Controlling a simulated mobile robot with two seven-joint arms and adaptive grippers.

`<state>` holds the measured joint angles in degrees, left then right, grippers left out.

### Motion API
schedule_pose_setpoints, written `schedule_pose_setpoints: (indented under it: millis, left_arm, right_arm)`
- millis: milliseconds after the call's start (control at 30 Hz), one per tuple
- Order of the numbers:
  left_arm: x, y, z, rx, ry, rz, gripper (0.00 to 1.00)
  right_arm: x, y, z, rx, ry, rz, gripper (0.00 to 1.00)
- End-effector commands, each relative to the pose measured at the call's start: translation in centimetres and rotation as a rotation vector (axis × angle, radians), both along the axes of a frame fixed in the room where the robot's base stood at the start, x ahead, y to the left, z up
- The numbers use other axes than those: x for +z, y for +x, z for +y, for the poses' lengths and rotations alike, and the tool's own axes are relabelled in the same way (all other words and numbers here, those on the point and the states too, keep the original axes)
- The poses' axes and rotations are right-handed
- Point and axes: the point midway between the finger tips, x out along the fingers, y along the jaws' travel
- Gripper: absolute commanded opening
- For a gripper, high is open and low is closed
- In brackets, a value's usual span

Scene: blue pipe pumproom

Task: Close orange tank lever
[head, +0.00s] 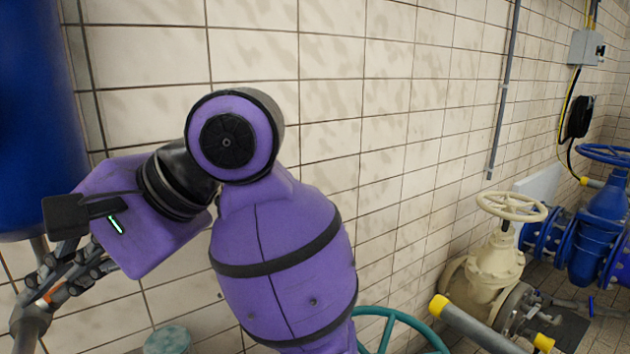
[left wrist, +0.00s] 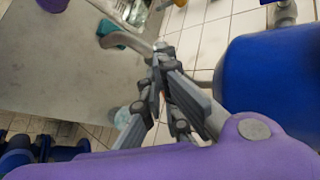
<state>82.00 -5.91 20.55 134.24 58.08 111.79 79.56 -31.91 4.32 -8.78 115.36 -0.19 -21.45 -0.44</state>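A small orange piece (head: 58,294) shows between the fingers of my left gripper (head: 50,288), beside the grey pipe (head: 30,322) under the blue tank (head: 28,120). I take it for the orange lever; most of it is hidden by the fingers. Whether the fingers touch or grip the lever is unclear. My right gripper is in neither view.
A tiled wall runs close behind my left arm. At the right stand a cream valve with a handwheel (head: 511,206) and blue valves (head: 600,225). A teal wheel (head: 400,325) is low in the middle.

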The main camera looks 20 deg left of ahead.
Motion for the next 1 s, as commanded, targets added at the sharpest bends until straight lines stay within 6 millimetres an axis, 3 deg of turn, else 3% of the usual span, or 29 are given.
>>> schedule_pose_setpoints:
  millis: [1000]
  left_arm:
    - [1.2,0.4,1.5,-0.004,-0.003,0.000,0.00]
  right_arm:
    - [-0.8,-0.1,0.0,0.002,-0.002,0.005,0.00]
